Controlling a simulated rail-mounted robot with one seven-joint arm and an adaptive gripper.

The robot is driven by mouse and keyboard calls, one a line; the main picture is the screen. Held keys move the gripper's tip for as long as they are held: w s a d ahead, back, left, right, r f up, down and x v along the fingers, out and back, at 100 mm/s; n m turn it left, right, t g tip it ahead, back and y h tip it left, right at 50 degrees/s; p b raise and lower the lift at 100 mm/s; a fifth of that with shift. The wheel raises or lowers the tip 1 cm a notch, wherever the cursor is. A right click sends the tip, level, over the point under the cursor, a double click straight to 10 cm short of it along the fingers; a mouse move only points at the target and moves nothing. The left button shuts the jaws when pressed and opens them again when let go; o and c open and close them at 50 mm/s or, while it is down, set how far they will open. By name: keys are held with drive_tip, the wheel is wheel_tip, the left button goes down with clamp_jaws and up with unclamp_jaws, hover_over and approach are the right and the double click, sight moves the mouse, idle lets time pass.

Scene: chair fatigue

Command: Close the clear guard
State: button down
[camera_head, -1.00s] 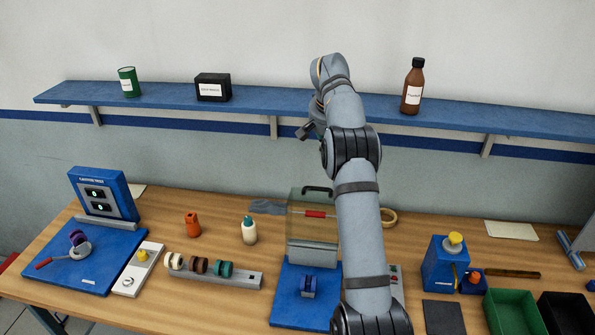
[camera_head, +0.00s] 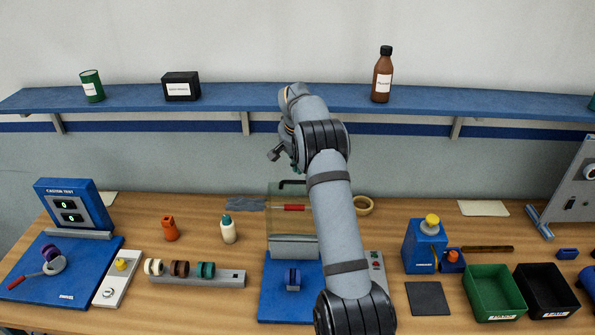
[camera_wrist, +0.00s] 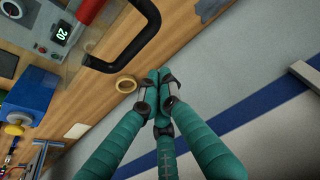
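The clear guard (camera_head: 281,222) stands raised at the back of a blue test fixture (camera_head: 267,300), left of my arm. My arm hides its right part. Its black handle (camera_head: 287,183) is at the top edge; in the wrist view the handle (camera_wrist: 141,50) is large, at upper left. A red bar (camera_head: 294,207) shows through or beside the panel. A small blue wheel (camera_head: 292,279) sits on the fixture. My gripper (camera_wrist: 158,86) has teal fingers with their tips drawn together, empty, beside the handle and apart from it. In the head view the arm mostly hides it.
A blue shelf (camera_head: 230,100) with a brown bottle (camera_head: 382,75) runs along the wall behind. A tape roll (camera_head: 363,205) lies behind the fixture. A control panel (camera_head: 376,265) is at its right. Bottles and a wheel rack (camera_head: 215,279) stand left; green (camera_head: 497,315) and black bins are right.

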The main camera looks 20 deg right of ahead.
drive_tip(key=shift+s+a, duration=0.65)
drive_tip(key=shift+s, duration=0.25)
drive_tip(key=shift+s+a, duration=0.1)
drive_tip(key=shift+f, duration=0.1)
